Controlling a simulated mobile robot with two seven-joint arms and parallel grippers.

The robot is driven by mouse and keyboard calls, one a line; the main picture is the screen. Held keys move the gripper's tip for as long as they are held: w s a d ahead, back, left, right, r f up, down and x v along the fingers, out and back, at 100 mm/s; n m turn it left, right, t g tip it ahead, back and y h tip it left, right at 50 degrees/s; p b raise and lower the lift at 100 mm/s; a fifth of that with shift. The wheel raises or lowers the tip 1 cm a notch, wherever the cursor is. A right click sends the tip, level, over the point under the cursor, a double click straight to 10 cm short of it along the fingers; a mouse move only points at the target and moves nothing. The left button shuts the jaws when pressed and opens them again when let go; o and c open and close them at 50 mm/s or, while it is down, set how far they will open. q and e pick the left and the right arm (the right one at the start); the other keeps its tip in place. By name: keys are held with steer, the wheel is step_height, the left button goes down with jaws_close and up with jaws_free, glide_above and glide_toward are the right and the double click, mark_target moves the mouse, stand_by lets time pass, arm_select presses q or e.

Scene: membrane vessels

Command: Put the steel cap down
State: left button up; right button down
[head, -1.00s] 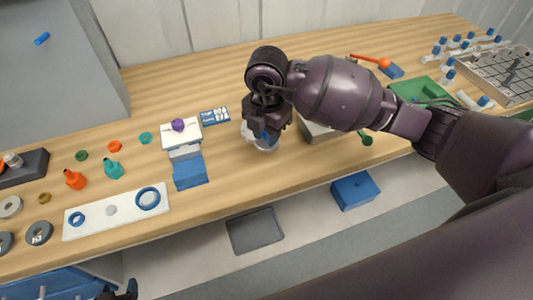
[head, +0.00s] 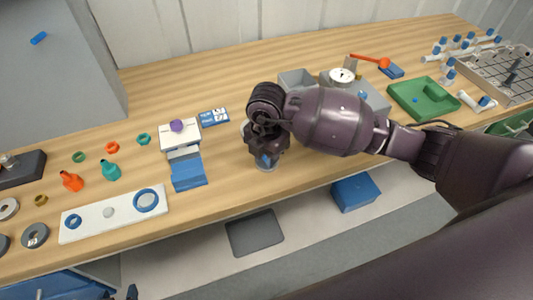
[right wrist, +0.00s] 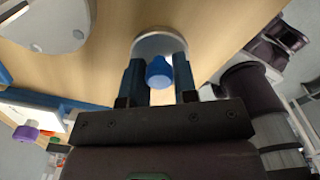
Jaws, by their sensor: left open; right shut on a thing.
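My right gripper (head: 267,157) is above the wooden bench near its front edge, pointing down. In the right wrist view its two blue fingers (right wrist: 159,75) are closed on the steel cap, a pale grey disc (right wrist: 158,42) at their tips. A blue cone (right wrist: 158,72) shows between the fingers. In the head view the cap (head: 265,168) shows just below the gripper, partly hidden by it. I cannot tell whether it touches the bench. My left gripper (head: 132,292) is only a dark tip at the bottom edge, away from the cap.
Left of the right gripper stand a blue block (head: 188,174) and a white block with a purple knob (head: 177,126). A white plate with blue rings (head: 112,213) lies further left. Bare bench lies between.

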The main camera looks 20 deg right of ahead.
steer(key=shift+f, duration=0.1)
steer(key=c, duration=1)
jaws_free()
steer(key=shift+o, duration=0.5)
steer(key=shift+r, duration=0.25)
step_height(320, 180, up, 12)
steer(key=p, duration=0.1)
steer(key=shift+f, duration=0.15)
